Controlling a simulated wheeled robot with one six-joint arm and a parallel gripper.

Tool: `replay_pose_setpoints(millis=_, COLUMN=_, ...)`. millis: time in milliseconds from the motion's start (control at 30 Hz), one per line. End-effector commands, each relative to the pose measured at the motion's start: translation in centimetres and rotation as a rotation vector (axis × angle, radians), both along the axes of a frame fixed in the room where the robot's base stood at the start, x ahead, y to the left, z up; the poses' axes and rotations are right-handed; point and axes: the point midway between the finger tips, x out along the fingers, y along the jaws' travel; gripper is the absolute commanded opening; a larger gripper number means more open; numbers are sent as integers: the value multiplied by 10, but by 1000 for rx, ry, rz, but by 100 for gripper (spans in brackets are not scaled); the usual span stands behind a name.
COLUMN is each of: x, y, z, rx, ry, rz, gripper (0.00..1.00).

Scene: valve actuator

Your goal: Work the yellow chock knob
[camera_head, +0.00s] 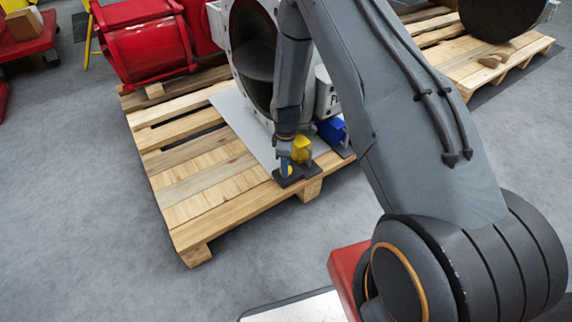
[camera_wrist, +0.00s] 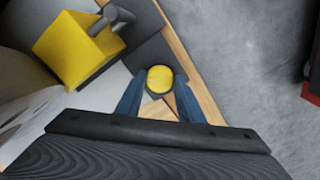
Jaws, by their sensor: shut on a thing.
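The yellow knob (camera_wrist: 160,78) is round and sits between the tips of my gripper (camera_wrist: 158,95) in the wrist view. The two blue-grey fingers are close on either side of it. In the head view the knob (camera_head: 286,167) shows small and partly hidden behind my gripper (camera_head: 285,160), at the pallet's front edge. A dark base plate (camera_wrist: 160,50) lies around the knob. A yellow block (camera_wrist: 75,48) with a grey cylindrical fitting (camera_wrist: 112,20) stands to the left of the knob; this block (camera_head: 301,150) also shows in the head view.
The wooden pallet (camera_head: 195,190) carries a grey sheet (camera_head: 240,125), a large white-flanged valve body (camera_head: 255,60) and a blue block (camera_head: 331,130). Red machinery (camera_head: 145,45) stands at the back left. Grey floor is clear in front and to the left.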

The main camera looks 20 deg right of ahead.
Motion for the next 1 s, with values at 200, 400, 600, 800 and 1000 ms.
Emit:
replay_pose_setpoints(millis=200, x=-1, y=0, z=2, rx=0, ry=1, rz=-186, gripper=12)
replay_pose_setpoints(millis=400, x=-2, y=0, z=1, rx=0, ry=2, rz=-377, gripper=12)
replay_pose_setpoints(millis=600, x=-1, y=0, z=1, rx=0, ry=1, rz=-567, gripper=12)
replay_pose_setpoints(millis=800, x=-1, y=0, z=1, rx=0, ry=1, rz=-757, gripper=12)
replay_pose_setpoints(millis=1000, x=-1, y=0, z=1, rx=-1, ry=2, rz=-947, gripper=12)
